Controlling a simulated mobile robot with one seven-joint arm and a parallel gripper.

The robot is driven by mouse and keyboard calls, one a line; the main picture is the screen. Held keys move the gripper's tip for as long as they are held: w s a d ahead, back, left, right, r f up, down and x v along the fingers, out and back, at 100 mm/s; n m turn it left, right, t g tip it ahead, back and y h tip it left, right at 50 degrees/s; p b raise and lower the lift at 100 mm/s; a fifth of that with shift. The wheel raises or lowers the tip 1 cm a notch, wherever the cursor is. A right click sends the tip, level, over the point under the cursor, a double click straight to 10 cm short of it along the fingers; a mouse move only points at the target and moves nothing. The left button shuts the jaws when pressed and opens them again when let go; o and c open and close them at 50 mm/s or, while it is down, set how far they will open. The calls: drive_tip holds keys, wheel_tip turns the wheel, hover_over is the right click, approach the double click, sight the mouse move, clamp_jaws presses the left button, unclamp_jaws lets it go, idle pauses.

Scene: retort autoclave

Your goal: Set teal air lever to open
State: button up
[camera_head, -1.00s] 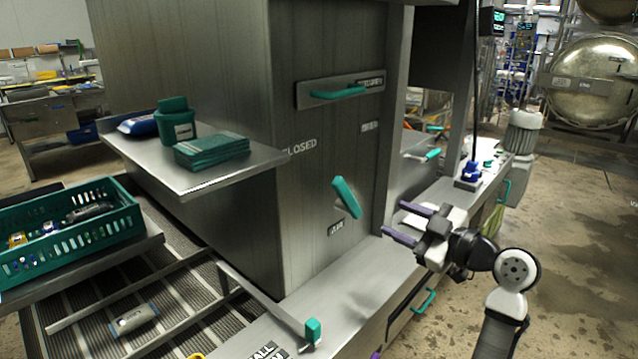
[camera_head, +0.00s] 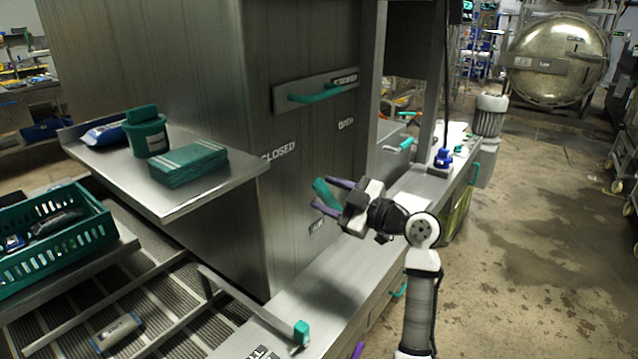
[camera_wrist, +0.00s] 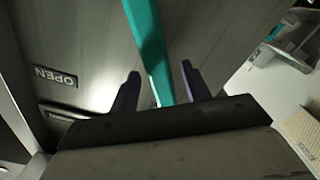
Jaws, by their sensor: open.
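The teal air lever (camera_head: 322,190) is on the steel cabinet's front face, above a small label that looks like AIR (camera_head: 316,226). It leans with its upper end to the left, toward the CLOSED label (camera_head: 278,152). The OPEN label (camera_head: 346,123) is up and to the right. My gripper (camera_head: 321,193) is at the lever with its purple fingers open. In the wrist view the lever (camera_wrist: 150,45) runs between the two open fingers (camera_wrist: 160,70). I cannot tell whether either finger touches it. My gripper partly hides the lever's lower part.
A teal bar handle (camera_head: 316,95) is mounted above the lever. A steel shelf (camera_head: 225,185) with a teal tub (camera_head: 148,137) and folded cloths juts out at left. A steel ledge (camera_head: 290,290) runs below my gripper. Open floor lies to the right.

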sight(328, 195)
drive_tip(key=shift+p+x, duration=0.35)
drive_tip(key=shift+x, duration=1.15)
drive_tip(key=shift+c, duration=0.2)
clamp_jaws()
